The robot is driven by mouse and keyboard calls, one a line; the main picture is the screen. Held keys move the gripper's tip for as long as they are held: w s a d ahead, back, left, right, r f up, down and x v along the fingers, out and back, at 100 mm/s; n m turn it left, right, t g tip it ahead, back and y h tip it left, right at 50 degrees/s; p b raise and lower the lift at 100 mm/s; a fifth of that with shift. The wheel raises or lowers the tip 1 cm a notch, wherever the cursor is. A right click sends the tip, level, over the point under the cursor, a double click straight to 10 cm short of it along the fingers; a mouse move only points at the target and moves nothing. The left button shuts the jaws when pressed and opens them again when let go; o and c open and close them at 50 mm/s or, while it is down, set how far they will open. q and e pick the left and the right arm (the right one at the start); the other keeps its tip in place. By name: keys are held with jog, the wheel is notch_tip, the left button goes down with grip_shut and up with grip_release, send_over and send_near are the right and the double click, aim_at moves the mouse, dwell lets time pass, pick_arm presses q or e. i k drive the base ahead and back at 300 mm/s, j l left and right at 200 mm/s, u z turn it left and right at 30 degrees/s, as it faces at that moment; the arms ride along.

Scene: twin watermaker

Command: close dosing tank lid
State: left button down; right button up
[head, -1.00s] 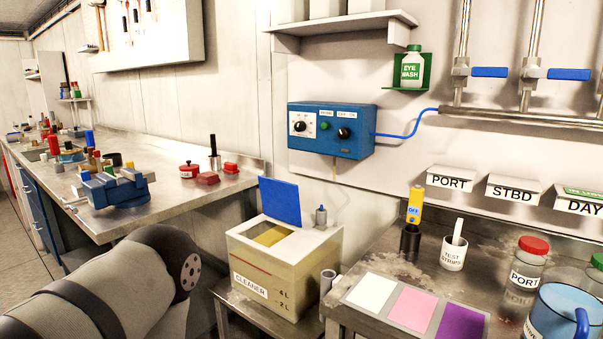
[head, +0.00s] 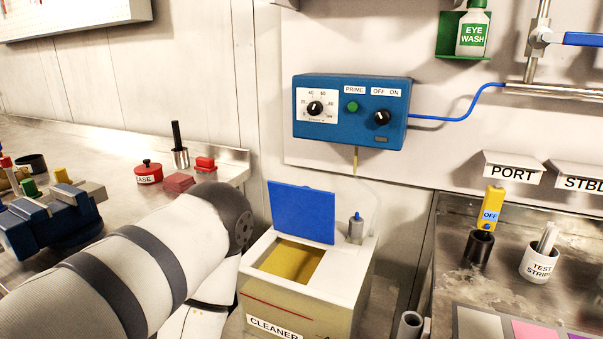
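The dosing tank (head: 300,299), a cream box labelled CLEANER, stands at the lower middle of the head view. Its blue lid (head: 302,212) stands upright at the back of the opening (head: 291,262), so the tank is open. Yellowish liquid or inner wall shows inside. A grey fitting sits on the tank top right of the lid. My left arm comes in from the left, and its link is close to the tank's left side. Neither gripper is in view.
A blue dosing pump box (head: 351,112) with knobs hangs on the wall above the tank. The left bench (head: 100,162) holds a blue vise (head: 50,222) and red items. The right bench holds a black cup (head: 478,246) with a yellow meter and a test strips cup (head: 540,263).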

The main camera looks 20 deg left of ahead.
aim_at(307, 212)
jog(key=i+j+z, duration=0.1)
jog(key=j+z, duration=0.2)
jog(key=j, duration=0.3)
jog(key=j+z, duration=0.25)
jog(key=j, duration=0.35)
jog(key=i, duration=0.1)
jog(key=k, duration=0.1)
